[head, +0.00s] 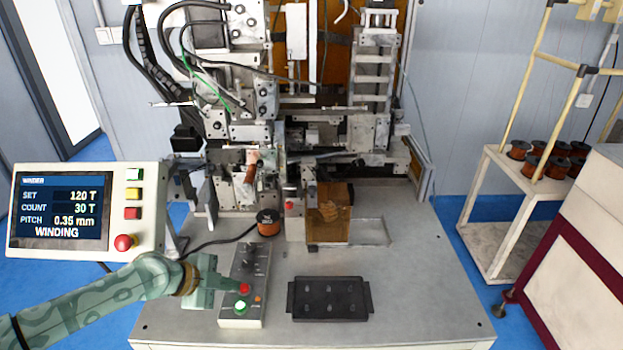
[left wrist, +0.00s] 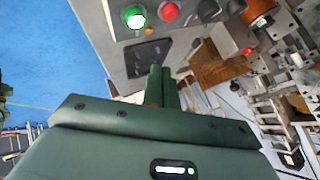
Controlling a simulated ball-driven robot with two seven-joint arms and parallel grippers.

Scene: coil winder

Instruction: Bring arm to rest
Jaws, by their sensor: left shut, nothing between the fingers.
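My left gripper (head: 238,285) is shut and empty. In the head view its fingertips are over the grey control box (head: 235,322), close to the red button (head: 244,288). I cannot tell whether they touch it. The green button (head: 240,307) sits just below the red one and looks lit. In the left wrist view my gripper's shut fingers (left wrist: 161,88) point toward the bench, with the lit green button (left wrist: 134,17) and the red button (left wrist: 169,11) beyond them. My right gripper is not in view.
The winder's screen (head: 60,212) reads WINDING, count 30 of 120. A black tray (head: 330,299) lies right of the control box. A copper spool (head: 268,222) stands behind the box. The winding machine (head: 290,120) fills the back. The bench's front right (head: 430,300) is clear.

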